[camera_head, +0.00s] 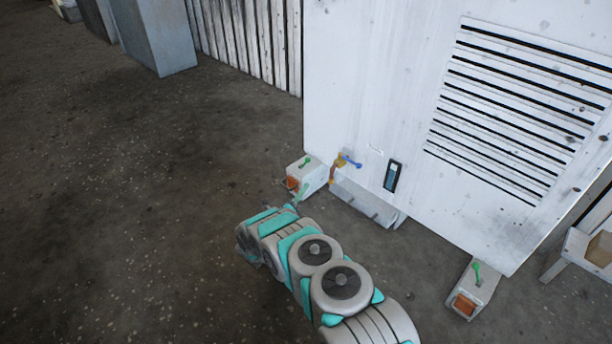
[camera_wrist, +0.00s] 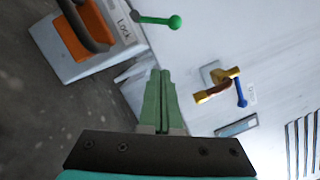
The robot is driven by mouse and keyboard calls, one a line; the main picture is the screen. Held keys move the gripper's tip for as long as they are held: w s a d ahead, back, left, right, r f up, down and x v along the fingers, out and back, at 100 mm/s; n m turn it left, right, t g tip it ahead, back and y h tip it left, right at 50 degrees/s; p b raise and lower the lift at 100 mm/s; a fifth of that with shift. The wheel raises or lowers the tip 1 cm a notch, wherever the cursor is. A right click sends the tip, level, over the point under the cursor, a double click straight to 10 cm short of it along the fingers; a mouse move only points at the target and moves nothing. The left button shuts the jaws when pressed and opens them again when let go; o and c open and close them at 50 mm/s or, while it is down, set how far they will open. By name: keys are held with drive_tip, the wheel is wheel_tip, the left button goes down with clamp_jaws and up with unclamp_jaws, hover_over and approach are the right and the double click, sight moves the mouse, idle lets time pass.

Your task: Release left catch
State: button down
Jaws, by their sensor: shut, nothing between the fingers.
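The left catch (camera_head: 310,173) is a pale box at the lower left foot of the white housing (camera_head: 370,80). It has an orange part (camera_head: 292,183) on its front and a green-knobbed lever (camera_head: 305,162) on top. In the wrist view the left catch (camera_wrist: 80,60) is at the upper left, with a dark curved bar by its orange part, and its lever (camera_wrist: 157,20) points right beside a "Lock" label. My gripper (camera_head: 298,196) is just in front of the catch. In the wrist view my gripper's green fingers (camera_wrist: 160,75) are together and empty, apart from the lever.
A brass valve with a blue handle (camera_head: 346,160) is on the housing just right of the catch; it also shows in the wrist view (camera_wrist: 222,86). A similar right catch (camera_head: 473,290) stands at the lower right corner. The floor to the left is clear.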

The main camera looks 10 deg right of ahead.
sight(307, 175)
drive_tip(key=w+d+r+b, duration=0.2)
drive_tip(key=w+r, duration=0.1)
drive_tip(key=w, duration=0.5)
drive_tip(key=shift+d+b, duration=0.3)
drive_tip(key=shift+d, duration=0.1)
drive_tip(key=shift+r+n+p, duration=0.1)
drive_tip(key=shift+n+p, duration=0.2)
drive_tip(key=shift+n, duration=0.1)
drive_tip(key=shift+w+n, duration=0.15)
drive_tip(key=shift+n, duration=0.15)
